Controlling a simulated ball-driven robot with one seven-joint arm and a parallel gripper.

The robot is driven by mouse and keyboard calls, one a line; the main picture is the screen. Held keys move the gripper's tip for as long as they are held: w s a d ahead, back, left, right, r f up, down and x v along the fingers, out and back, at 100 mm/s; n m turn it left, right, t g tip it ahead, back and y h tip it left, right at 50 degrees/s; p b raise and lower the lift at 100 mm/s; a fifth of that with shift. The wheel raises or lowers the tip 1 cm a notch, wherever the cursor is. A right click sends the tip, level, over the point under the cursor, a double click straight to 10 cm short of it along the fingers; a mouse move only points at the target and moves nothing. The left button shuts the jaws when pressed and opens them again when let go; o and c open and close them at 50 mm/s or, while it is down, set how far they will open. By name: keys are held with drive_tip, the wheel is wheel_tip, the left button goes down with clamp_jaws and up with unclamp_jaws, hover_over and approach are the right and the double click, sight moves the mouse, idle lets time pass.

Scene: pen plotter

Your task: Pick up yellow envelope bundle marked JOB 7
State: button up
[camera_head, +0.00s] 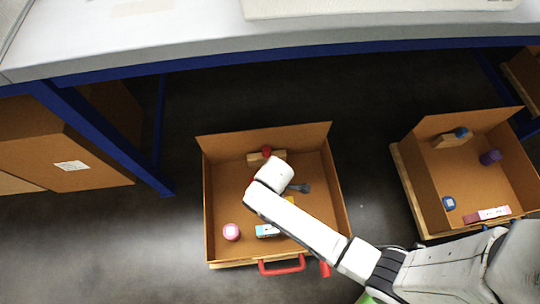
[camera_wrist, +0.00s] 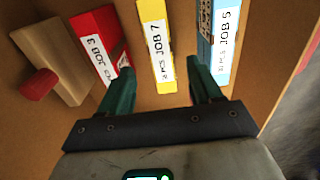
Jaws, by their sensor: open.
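The yellow envelope bundle marked JOB 7 (camera_wrist: 157,45) stands in front of my gripper in the wrist view, its white label facing me. My gripper (camera_wrist: 158,78) is open, with one dark green finger on each side of the yellow bundle's lower end. I cannot tell how deep the fingers reach beside it. In the head view only a small yellow patch (camera_head: 289,199) shows; my arm hides the rest. My gripper's fingers (camera_head: 303,188) show partly in the head view, inside the cardboard box (camera_head: 228,190).
A red bundle (camera_wrist: 97,45) lies close left of the yellow one, and a blue JOB 5 bundle (camera_wrist: 221,40) close right. A wooden block with a red knob (camera_wrist: 42,82) is further left. A pink roll (camera_head: 231,232) sits in the box. A second box (camera_head: 420,180) stands right.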

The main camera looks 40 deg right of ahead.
drive_tip(key=shift+f+b, duration=2.6)
drive_tip(key=shift+f, duration=1.8)
drive_tip(key=shift+r, duration=0.1)
drive_tip(key=c, duration=1.1)
drive_tip(key=shift+r, duration=0.1)
